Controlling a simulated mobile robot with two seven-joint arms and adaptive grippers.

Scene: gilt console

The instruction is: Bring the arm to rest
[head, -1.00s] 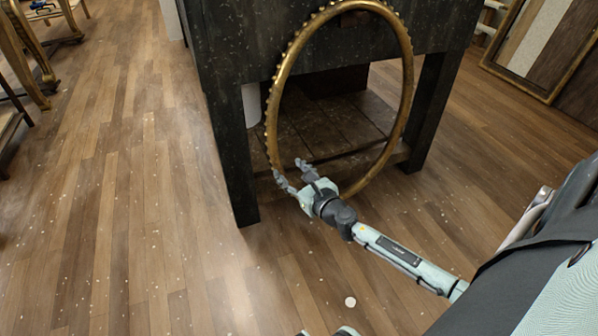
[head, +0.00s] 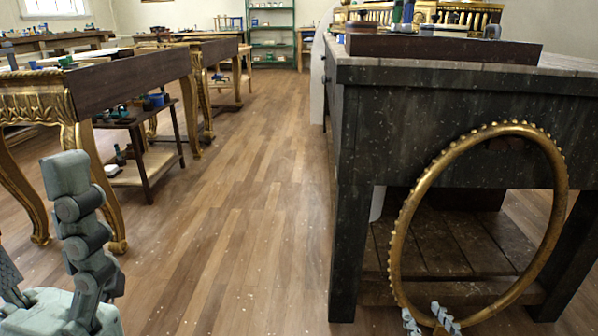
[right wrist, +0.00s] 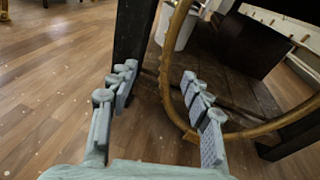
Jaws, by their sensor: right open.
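My right gripper (head: 428,322) shows only by its fingertips at the bottom edge of the head view, by the lower rim of a gold oval frame (head: 400,240). In the right wrist view the gripper (right wrist: 156,76) is open, its fingers spread with nothing held. The gold frame (right wrist: 166,85) runs past the right-hand finger; I cannot tell whether they touch. My left gripper (head: 62,225) is large at the lower left of the head view, one jointed finger raised. The rest of it is partly cut off, so its opening is unclear.
The frame stands upright against a dark console table (head: 345,240) with a low wooden shelf. A tray (head: 440,46) lies on its top. Gilt tables (head: 100,85) line the left side. A green shelf unit (head: 272,32) stands far back. The wooden floor (head: 230,200) between is clear.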

